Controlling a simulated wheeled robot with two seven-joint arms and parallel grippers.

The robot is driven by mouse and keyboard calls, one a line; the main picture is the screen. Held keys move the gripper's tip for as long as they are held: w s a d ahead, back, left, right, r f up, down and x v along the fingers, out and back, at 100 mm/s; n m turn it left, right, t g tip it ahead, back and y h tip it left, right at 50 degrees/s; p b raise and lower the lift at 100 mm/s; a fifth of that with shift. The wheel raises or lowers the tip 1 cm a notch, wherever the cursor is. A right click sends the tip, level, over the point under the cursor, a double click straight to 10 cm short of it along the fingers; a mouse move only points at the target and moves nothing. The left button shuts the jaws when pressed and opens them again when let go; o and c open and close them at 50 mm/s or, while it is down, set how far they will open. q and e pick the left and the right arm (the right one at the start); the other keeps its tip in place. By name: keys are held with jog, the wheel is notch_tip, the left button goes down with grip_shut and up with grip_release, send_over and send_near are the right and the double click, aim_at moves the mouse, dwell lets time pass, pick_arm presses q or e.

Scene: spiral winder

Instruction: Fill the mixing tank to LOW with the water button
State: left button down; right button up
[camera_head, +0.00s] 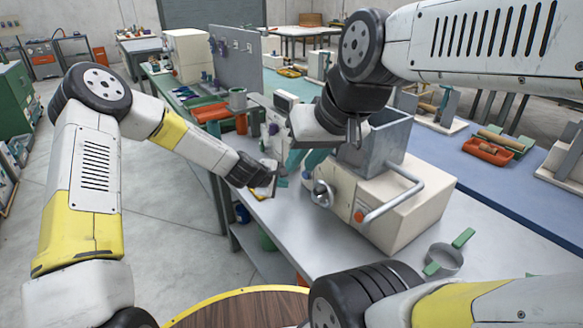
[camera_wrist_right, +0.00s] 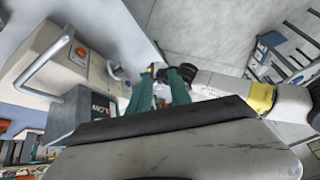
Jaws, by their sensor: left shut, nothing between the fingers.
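The mixing tank looks to be the grey open-topped hopper (camera_head: 378,145) on the cream machine (camera_head: 410,205); I cannot see inside it. The cream machine has an orange button (camera_head: 359,217), also in the right wrist view (camera_wrist_right: 82,52); I cannot tell which button is for water. My left gripper (camera_head: 268,182) is shut and empty, left of the machine near the table edge.
A bent grey handle (camera_head: 395,203) and a round knob (camera_head: 322,194) stick out from the machine. A grey cup with green handles (camera_head: 445,258) stands at the table's front right. Orange trays (camera_head: 487,150) lie on the blue table. My right forearm crosses above the tank.

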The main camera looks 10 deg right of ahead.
grip_shut()
dwell(1.8)
